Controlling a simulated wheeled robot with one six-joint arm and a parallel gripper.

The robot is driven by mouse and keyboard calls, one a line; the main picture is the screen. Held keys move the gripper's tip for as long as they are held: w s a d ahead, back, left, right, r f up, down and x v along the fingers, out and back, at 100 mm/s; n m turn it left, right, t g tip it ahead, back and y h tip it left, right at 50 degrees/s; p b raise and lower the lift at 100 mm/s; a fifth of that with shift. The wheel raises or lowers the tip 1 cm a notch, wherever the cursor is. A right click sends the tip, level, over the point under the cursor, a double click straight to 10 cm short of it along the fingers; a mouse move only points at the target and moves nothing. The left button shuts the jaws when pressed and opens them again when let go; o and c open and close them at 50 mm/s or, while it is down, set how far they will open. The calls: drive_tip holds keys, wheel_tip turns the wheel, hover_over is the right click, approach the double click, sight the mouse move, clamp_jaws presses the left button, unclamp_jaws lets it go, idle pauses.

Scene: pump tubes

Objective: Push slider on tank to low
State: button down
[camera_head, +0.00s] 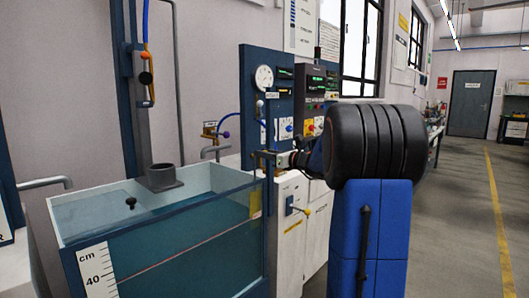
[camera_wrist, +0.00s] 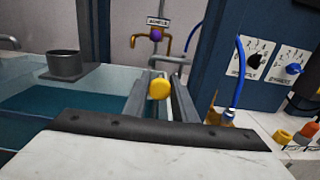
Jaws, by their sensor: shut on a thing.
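The tank (camera_head: 190,262) stands at the left in the head view. It has clear walls, a blue frame and blue-green water; its water (camera_wrist: 60,108) also shows in the wrist view. In the wrist view, a round yellow knob (camera_wrist: 158,88), which looks like the slider's handle, sits between the two grey fingers of my gripper (camera_wrist: 162,78). The fingers are shut on it. In the head view, my gripper (camera_head: 268,158) is at the tank's right end, near rim height, and the knob cannot be made out there. The slider's track and its low mark are not readable.
A grey cup-like fitting (camera_head: 164,178) is on the tank top. A blue panel (camera_head: 258,95) with gauge and dials stands behind my gripper. A blue hose (camera_wrist: 238,75) and a purple-knobbed tap (camera_wrist: 156,34) are close.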

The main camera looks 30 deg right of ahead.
wheel_tip(320, 180, down, 10)
drive_tip(key=shift+r, duration=0.2)
drive_tip(key=c, duration=1.5)
unclamp_jaws()
drive_tip(key=shift+f, duration=0.1)
drive_tip(key=shift+o, duration=0.2)
drive_tip(key=shift+s, duration=0.1)
drive_tip(key=v, duration=1.7)
drive_tip(key=shift+s, duration=0.15)
drive_tip(key=shift+a, duration=0.15)
